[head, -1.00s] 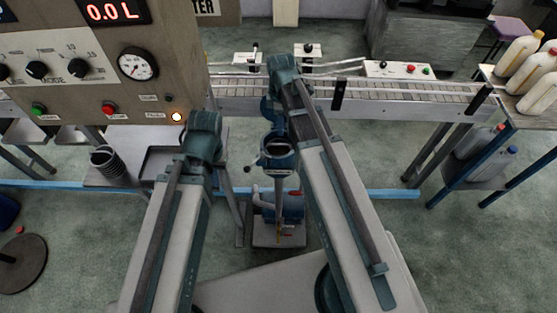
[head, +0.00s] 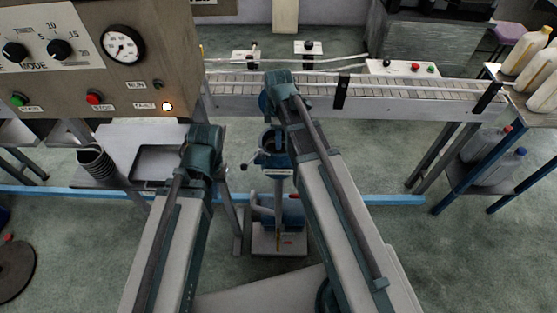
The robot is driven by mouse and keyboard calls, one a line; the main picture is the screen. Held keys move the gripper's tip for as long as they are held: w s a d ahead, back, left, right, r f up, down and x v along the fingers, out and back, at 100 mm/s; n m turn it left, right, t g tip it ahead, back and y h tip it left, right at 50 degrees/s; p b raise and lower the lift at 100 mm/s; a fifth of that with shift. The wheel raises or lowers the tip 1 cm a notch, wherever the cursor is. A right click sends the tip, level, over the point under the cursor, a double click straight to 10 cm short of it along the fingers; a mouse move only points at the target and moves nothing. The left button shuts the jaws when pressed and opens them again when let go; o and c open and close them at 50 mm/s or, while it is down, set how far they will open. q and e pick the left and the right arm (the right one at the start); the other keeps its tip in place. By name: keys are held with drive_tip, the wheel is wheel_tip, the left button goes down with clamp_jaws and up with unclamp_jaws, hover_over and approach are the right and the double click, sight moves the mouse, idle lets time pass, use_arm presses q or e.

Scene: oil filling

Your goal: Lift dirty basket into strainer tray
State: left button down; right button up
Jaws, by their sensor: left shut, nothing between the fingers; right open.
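A blue strainer housing (head: 278,160) stands upright on a grey base in the middle of the head view. My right arm's teal joint is above it and partly covers its top, so I cannot tell what is inside. A dark ribbed cylinder, perhaps a basket (head: 97,163), stands tilted in view on a pale bench to the left. A shallow tray (head: 158,178) with a dark rim lies on the same bench, behind my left arm. Both arms reach forward, but the fingers of both grippers are hidden. I see nothing held. The dirty basket cannot be made out for certain.
A control panel (head: 75,62) with a gauge hangs over the bench at upper left. A conveyor (head: 400,94) runs across the back. A side table (head: 524,110) with bottles stands at right.

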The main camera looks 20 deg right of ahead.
sight(278, 153)
wheel_tip(278, 153, down, 2)
drive_tip(key=shift+f+b, duration=0.25)
drive_tip(key=shift+b, duration=0.55)
use_arm(q)
wheel_tip(278, 153, down, 2)
drive_tip(key=shift+f, duration=0.2)
use_arm(e)
drive_tip(key=shift+r, duration=0.1)
clamp_jaws()
idle(0.3)
